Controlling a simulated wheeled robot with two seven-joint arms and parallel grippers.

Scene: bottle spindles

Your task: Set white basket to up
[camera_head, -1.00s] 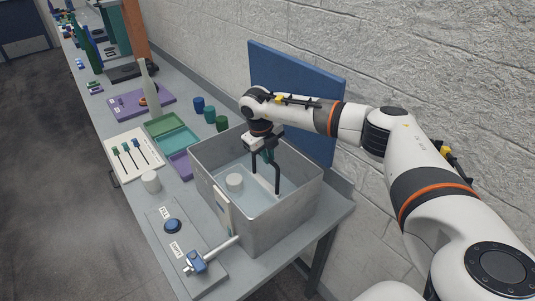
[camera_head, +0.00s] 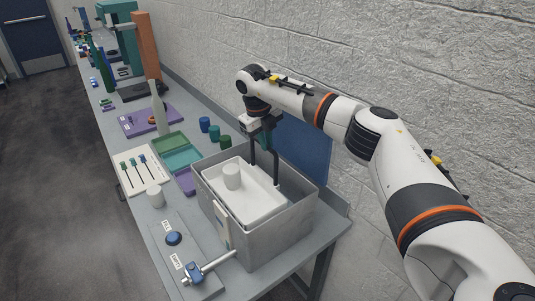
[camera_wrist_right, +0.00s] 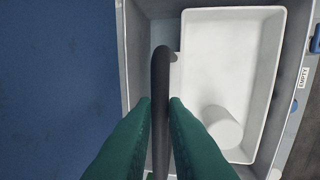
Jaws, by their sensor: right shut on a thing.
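The white basket (camera_head: 248,196) is a shallow tray inside the grey metal tank (camera_head: 275,238). It sits high in the tank, near the rim, and a white cylinder (camera_head: 231,176) stands in it. My right gripper (camera_head: 264,143) is above the basket's far side, shut on its dark handle (camera_head: 277,170). In the right wrist view the green fingers (camera_wrist_right: 160,110) close around the black handle bar (camera_wrist_right: 161,65), with the white basket (camera_wrist_right: 225,65) to the right. My left gripper is out of view.
A panel with a blue knob (camera_head: 174,238) and a blue valve with a lever (camera_head: 194,271) lies in front of the tank. A white cup (camera_head: 155,197), green trays (camera_head: 180,158) and small cups (camera_head: 214,132) stand left. A blue board (camera_head: 303,148) is behind.

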